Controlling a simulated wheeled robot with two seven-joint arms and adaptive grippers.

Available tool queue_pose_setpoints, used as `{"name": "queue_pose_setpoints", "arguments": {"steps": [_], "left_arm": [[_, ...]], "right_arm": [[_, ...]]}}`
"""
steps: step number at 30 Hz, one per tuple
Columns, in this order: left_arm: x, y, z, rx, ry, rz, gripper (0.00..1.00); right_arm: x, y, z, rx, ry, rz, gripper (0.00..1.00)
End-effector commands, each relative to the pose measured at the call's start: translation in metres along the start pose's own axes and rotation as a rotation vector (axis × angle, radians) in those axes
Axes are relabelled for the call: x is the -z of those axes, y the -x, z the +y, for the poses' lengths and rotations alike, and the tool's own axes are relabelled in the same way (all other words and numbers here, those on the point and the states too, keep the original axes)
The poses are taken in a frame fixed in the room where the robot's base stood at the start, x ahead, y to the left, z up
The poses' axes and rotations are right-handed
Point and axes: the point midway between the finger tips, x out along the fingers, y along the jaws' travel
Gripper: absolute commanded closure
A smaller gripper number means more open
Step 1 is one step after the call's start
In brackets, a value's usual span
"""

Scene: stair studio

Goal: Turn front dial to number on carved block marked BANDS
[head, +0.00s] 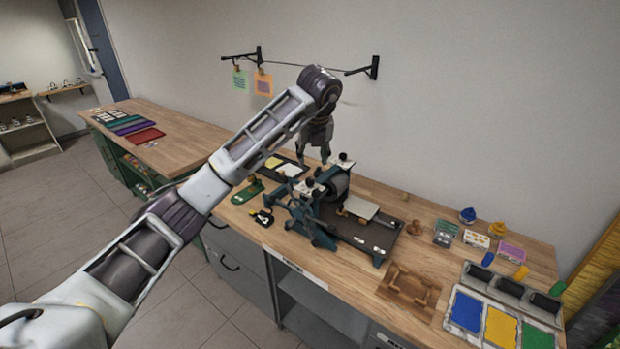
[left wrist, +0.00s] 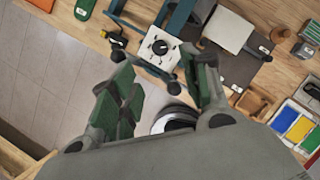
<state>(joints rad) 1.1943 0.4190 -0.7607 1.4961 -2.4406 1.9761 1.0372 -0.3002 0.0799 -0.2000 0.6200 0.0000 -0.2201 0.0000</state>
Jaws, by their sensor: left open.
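A dark press (head: 325,215) stands on the wooden bench with two white-faced dials with black knobs. The front dial (head: 309,187) is on its near side and the other dial (head: 344,160) is behind it. My left gripper (head: 315,152) hangs above the press. In the left wrist view its open, empty fingers (left wrist: 160,62) frame a white dial plate (left wrist: 159,47), apart from the knob. I cannot tell which dial this is, and its numbers are too small to read. A carved wooden piece (head: 408,291) lies right of the press; no BANDS marking is readable. My right gripper is not visible.
A flat plate (head: 359,207) lies on the press bed. A yellow-and-black item (head: 263,217) and a green tool (head: 247,191) lie left of the press. A paint tray (head: 497,322) with blue, yellow and green fills the right end. A line with cards (head: 263,84) hangs behind.

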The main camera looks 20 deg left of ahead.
Motion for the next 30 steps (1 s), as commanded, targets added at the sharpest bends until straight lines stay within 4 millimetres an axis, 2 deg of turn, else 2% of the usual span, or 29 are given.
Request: {"name": "queue_pose_setpoints", "arguments": {"steps": [24,30], "left_arm": [[0.001,-0.1,0.0,-0.002,-0.001,0.003,0.53],[0.001,-0.116,0.0,-0.001,0.0,0.002,0.53]], "right_arm": [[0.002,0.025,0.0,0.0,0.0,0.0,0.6],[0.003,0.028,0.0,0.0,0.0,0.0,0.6]]}}
